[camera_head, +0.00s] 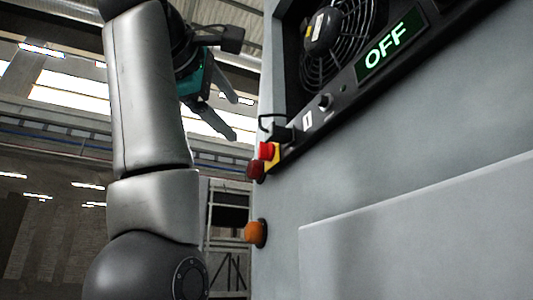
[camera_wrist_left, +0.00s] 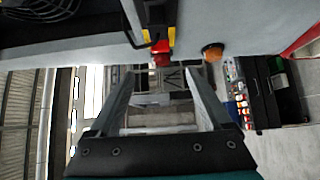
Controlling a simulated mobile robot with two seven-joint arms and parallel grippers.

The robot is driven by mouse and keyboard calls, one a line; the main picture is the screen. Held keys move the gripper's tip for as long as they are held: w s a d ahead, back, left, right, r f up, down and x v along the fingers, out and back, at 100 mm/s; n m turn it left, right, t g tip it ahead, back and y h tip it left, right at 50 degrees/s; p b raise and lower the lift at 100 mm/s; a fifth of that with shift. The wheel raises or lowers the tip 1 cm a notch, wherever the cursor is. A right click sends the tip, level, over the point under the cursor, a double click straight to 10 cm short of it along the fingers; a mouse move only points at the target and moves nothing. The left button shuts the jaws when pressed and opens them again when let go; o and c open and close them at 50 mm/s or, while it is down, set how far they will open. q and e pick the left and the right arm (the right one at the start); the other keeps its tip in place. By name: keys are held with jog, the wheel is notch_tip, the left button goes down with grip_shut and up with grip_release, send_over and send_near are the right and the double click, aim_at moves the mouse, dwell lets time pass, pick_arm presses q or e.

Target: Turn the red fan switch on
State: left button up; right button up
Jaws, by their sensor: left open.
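A red switch (camera_head: 267,150) on a yellow base sits at the left edge of the grey cabinet's control strip, and a darker red part (camera_head: 256,169) is just below it. The red and yellow parts also show in the left wrist view, where the red part (camera_wrist_left: 160,60) is just beyond the fingertips. A display (camera_head: 392,47) on the strip reads OFF. My left gripper (camera_head: 234,119) is open and empty, left of and slightly above the red switch, apart from it. Its spread fingers also show in the left wrist view (camera_wrist_left: 159,74). My right gripper is not in view.
A caged fan (camera_head: 335,35) sits in the cabinet recess above the strip. A black knob (camera_head: 325,101) and a thin black loop lie along the strip. An orange dome (camera_head: 255,233) sticks out lower on the cabinet (camera_head: 400,165). Free space lies left of the cabinet.

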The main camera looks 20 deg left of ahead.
aim_at(262, 150)
pick_arm(q)
jog(key=w+p, duration=0.2)
jog(key=w, duration=0.2)
jog(key=w+p, duration=0.1)
jog(key=w, duration=0.4)
jog(key=w+p, duration=0.2)
jog(key=w, duration=0.2)
jog(key=shift+w+a+r+p, duration=0.1)
jog(key=shift+w+a+p, duration=0.25)
jog(key=shift+w+a, duration=0.05)
jog(key=shift+w, duration=0.55)
jog(key=shift+c, duration=0.4)
grip_shut()
